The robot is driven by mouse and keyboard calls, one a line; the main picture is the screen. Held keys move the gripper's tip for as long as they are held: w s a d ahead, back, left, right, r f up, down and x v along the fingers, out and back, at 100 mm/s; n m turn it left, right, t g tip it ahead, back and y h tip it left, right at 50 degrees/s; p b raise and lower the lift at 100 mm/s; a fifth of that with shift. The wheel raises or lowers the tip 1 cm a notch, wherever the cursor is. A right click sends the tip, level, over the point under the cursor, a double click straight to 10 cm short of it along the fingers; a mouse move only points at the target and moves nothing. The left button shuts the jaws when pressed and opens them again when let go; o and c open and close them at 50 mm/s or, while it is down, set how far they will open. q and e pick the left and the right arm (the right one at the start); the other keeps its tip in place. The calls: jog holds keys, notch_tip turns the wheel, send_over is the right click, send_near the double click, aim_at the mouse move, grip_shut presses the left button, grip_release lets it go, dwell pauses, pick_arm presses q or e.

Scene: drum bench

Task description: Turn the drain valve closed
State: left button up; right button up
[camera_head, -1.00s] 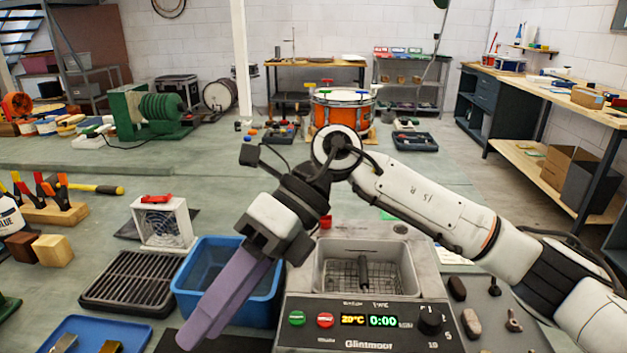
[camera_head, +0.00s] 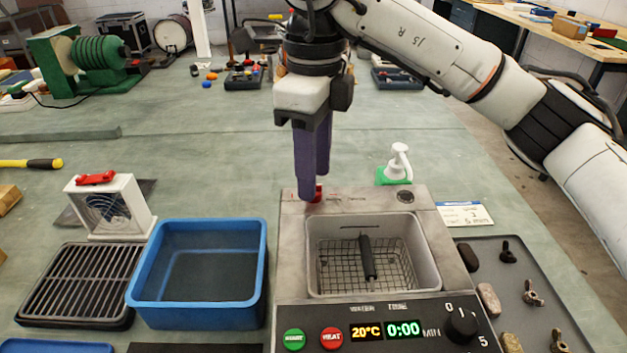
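A small red handle (camera_head: 318,192), which looks like the drain valve, stands at the back left corner of the grey Glintmoor cleaner (camera_head: 292,236). My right gripper (camera_head: 314,188) points straight down with its purple fingertips right at this handle. The near finger hides part of the handle, so I cannot tell its turn angle or whether the fingers touch it. One finger stands partly behind the other, and the gap between them is unclear. My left gripper is not in view.
A wire basket (camera_head: 345,274) with a black handle sits in the cleaner's tank. A blue tub (camera_head: 257,285) stands left of it, a white fan box (camera_head: 128,208) farther left. A pump bottle (camera_head: 398,163) is behind.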

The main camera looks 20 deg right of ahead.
jog(key=shift+f, duration=1.1)
grip_shut()
